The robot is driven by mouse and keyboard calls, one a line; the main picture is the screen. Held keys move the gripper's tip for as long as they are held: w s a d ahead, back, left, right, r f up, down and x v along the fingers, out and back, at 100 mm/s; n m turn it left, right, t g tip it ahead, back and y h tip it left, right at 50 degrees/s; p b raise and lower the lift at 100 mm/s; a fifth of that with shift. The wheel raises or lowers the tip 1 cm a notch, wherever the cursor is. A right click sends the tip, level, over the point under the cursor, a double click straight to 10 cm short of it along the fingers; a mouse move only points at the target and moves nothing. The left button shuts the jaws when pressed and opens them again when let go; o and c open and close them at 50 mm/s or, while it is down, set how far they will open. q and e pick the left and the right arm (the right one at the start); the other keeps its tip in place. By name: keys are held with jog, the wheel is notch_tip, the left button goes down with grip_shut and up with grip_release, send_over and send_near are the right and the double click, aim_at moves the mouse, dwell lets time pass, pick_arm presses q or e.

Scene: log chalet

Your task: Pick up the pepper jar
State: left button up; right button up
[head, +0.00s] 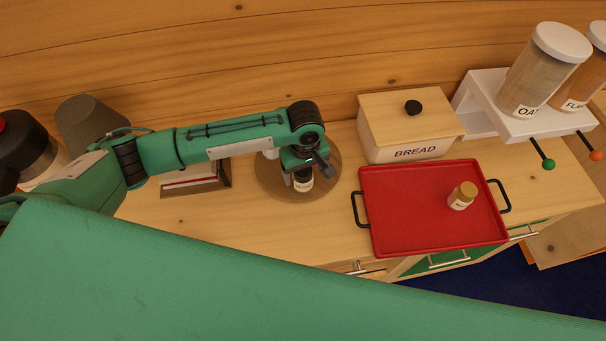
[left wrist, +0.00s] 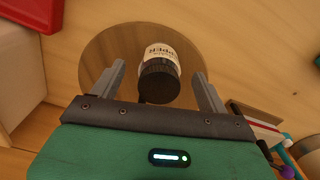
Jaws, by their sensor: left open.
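The pepper jar (head: 303,184) has a black lid and a white label. It stands on a round wooden board (head: 327,178), partly hidden by my left gripper (head: 308,172) in the head view. In the left wrist view the jar (left wrist: 160,70) shows its black lid and part of the lettering on its label. My left gripper (left wrist: 160,72) is open there, with one finger on each side of the jar and visible gaps to it. The round board (left wrist: 100,52) shows behind. My right gripper is not in view.
A red tray (head: 405,215) with a gold-lidded jar (head: 462,195) lies to the right. A bread box (head: 410,125) stands behind it, beside a white rack (head: 490,105) with large canisters. A dark coffee maker (head: 25,145) is at far left.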

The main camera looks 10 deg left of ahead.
pick_arm(q)
jog(key=shift+w+a+f+p, duration=0.15)
jog(key=shift+f+p, duration=0.4)
jog(key=shift+f, duration=1.35)
jog(key=c, duration=1.2)
jog(key=shift+r, duration=0.1)
